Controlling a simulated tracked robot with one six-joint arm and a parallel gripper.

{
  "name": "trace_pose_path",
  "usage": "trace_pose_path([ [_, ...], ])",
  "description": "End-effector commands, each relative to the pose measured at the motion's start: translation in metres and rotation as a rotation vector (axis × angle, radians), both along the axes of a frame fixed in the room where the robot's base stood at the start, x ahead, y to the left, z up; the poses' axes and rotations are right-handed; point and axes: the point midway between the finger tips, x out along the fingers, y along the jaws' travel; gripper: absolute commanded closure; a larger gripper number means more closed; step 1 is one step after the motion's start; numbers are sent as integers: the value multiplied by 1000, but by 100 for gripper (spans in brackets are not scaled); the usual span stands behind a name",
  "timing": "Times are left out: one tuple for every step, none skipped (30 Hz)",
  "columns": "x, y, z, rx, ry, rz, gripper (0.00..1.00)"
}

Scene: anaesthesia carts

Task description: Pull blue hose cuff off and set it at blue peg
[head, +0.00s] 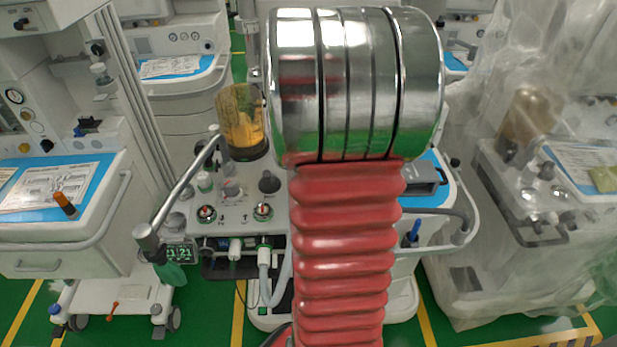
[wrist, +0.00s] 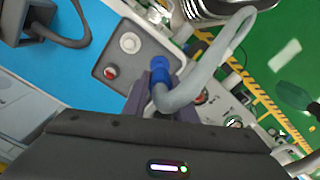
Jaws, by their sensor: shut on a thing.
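In the wrist view, the blue hose cuff (wrist: 159,70) sits at the end of a bent grey hose (wrist: 217,60). My gripper (wrist: 160,84) has its dark fingers on both sides of the cuff and is shut on it. The cuff's far end is against or just over the edge of a grey panel; I cannot tell whether it is still seated on a port. In the head view, my gripper and the cuff are hidden behind my own arm. I cannot make out the blue peg for certain; a small blue upright part (head: 413,232) shows right of my arm.
The grey panel (wrist: 118,60) carries a white knob (wrist: 130,43) and a red button (wrist: 110,73). A blue worktop (wrist: 102,20) lies beside it. The head view shows a left cart (head: 70,235), a plastic-draped right cart (head: 520,225) and a metal rail (head: 185,190).

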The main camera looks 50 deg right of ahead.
Motion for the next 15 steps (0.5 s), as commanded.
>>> trace_pose_path([
  [-1,0,-4,2,2,-1,100],
  [-1,0,-6,2,2,-2,100],
  [-1,0,-9,1,1,-2,100],
  [-1,-1,-11,0,1,-3,100],
  [-1,-1,-13,1,1,-3,100],
  [-1,-1,-16,1,1,-3,100],
  [-1,-1,-18,1,1,-4,100],
  [-1,-1,-20,0,1,-4,100],
  [-1,-1,-23,0,1,-4,100],
  [-1,-1,-25,1,1,-4,100],
  [-2,-1,-27,2,2,-4,100],
  [-2,-1,-30,2,2,-4,100],
  [-2,-1,-31,2,2,-4,100],
  [-2,-1,-32,0,1,-5,100],
  [-2,-1,-34,0,0,-5,100],
])
